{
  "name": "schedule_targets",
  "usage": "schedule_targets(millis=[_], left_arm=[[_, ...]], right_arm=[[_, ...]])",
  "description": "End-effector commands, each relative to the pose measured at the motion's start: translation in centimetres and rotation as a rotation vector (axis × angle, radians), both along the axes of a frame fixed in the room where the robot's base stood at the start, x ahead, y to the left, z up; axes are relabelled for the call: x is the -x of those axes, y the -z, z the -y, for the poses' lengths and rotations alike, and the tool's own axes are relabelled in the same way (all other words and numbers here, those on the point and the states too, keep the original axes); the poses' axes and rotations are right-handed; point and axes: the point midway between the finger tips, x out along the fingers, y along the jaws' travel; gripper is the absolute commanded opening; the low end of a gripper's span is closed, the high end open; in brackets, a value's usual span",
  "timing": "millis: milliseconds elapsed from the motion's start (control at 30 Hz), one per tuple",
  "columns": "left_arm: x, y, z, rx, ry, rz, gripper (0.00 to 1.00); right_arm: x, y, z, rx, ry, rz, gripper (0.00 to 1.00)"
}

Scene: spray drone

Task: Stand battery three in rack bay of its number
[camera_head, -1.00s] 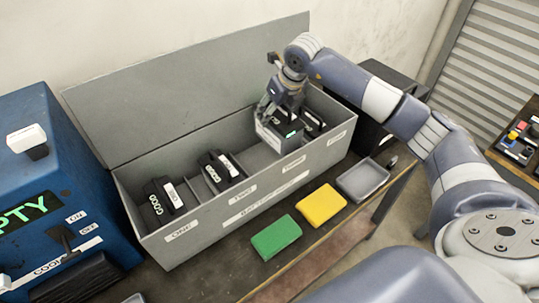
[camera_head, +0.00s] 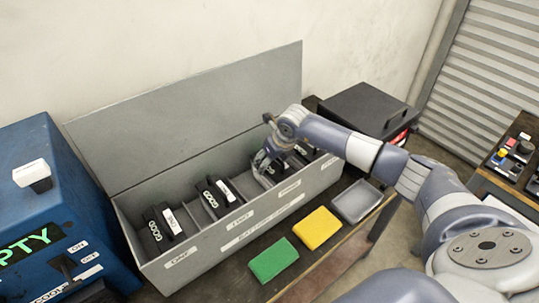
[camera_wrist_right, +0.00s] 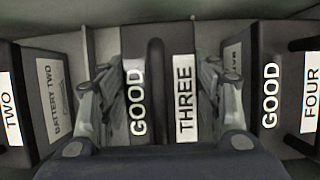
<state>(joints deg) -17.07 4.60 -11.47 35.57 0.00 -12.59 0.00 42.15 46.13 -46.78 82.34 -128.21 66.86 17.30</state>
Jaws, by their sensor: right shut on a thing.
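The grey battery rack (camera_head: 215,255) is a long box with its lid open at the back and bays divided by walls. My right gripper (camera_head: 262,165) is down in the third bay. In the right wrist view its fingers lie on both sides of battery three (camera_wrist_right: 184,100), marked GOOD and THREE, and are shut on it. The battery looks upright, between battery two (camera_wrist_right: 48,100) and battery four (camera_wrist_right: 292,95). Its bottom is hidden, so I cannot tell whether it touches the bay floor. My left gripper is not in view.
Another battery (camera_head: 163,223) stands in the leftmost bay. A green block (camera_head: 273,260), a yellow block (camera_head: 317,228) and a grey tray (camera_head: 362,201) lie before the rack. A blue machine (camera_head: 45,190) stands left and a black case (camera_head: 370,108) right.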

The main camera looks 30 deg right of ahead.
Motion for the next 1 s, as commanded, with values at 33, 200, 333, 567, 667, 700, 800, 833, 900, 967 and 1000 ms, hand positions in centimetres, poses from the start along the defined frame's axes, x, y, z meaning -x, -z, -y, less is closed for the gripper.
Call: schedule_targets(millis=[33, 200, 333, 567, 667, 700, 800, 833, 900, 967, 1000], left_arm=[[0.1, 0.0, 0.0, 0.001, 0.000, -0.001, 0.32], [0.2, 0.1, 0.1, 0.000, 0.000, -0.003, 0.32], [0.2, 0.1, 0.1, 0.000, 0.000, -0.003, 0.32], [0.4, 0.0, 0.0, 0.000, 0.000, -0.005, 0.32], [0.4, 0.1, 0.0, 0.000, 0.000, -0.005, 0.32], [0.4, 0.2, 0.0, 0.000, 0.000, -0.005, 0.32], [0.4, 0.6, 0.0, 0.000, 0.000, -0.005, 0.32], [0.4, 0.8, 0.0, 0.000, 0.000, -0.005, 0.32], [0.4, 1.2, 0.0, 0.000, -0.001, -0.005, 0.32], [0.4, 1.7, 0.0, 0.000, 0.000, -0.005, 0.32], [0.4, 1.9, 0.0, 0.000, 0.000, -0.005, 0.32]], right_arm=[[-0.3, -0.5, 0.0, -0.003, 0.000, 0.012, 0.00], [0.1, 0.1, 0.0, 0.000, 0.000, -0.002, 0.65], [0.1, 0.1, 0.0, 0.000, 0.000, -0.002, 0.78], [0.0, 0.0, 0.0, 0.000, 0.000, -0.002, 0.78], [0.1, -0.1, 0.1, 0.001, 0.000, -0.001, 0.78], [0.1, -0.2, 0.1, 0.001, 0.000, -0.001, 0.78], [0.4, -1.0, 0.1, 0.001, 0.000, 0.001, 0.78], [0.6, -1.3, 0.2, 0.001, 0.000, 0.001, 0.78], [1.1, -2.3, 0.3, 0.002, -0.001, 0.002, 0.78], [1.5, -3.5, 0.4, 0.002, 0.000, 0.005, 0.78], [1.9, -4.2, 0.4, 0.002, -0.001, 0.004, 0.78]])
